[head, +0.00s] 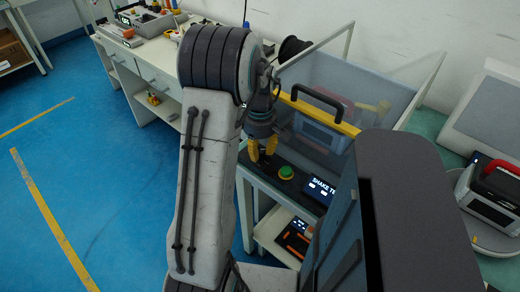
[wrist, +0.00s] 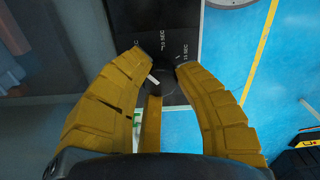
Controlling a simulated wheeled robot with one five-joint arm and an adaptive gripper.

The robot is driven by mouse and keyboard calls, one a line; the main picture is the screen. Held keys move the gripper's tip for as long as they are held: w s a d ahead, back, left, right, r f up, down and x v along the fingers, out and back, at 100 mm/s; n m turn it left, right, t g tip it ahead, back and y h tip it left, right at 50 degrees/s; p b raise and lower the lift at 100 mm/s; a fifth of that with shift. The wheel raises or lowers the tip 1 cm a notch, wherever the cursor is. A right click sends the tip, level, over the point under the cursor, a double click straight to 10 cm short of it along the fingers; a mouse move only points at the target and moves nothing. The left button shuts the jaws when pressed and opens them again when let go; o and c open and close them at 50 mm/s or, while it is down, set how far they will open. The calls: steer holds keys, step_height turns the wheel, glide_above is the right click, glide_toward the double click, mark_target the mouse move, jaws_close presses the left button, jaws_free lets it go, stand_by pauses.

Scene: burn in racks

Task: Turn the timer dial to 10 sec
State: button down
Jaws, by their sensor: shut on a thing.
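In the wrist view the dark timer dial (wrist: 172,86) sits on a black panel (wrist: 155,15) with white labels around it. One label at the top appears to read 10 SEC, one at the right 15 SEC; the left one is partly hidden. A short white mark shows by the left finger; I cannot tell exactly which label it points to.
A green button (head: 286,172) and a lit display (head: 319,188) reading SHAKE TE... lie right of my gripper. A clear-walled case with a yellow bar and black handle (head: 318,97) stands just behind. Blue floor is open to the left.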

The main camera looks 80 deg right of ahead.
mark_target(260, 150)
steer(key=shift+f, duration=0.15)
stand_by(0.4)
steer(key=c, duration=0.9)
jaws_free()
step_height(260, 150, up, 12)
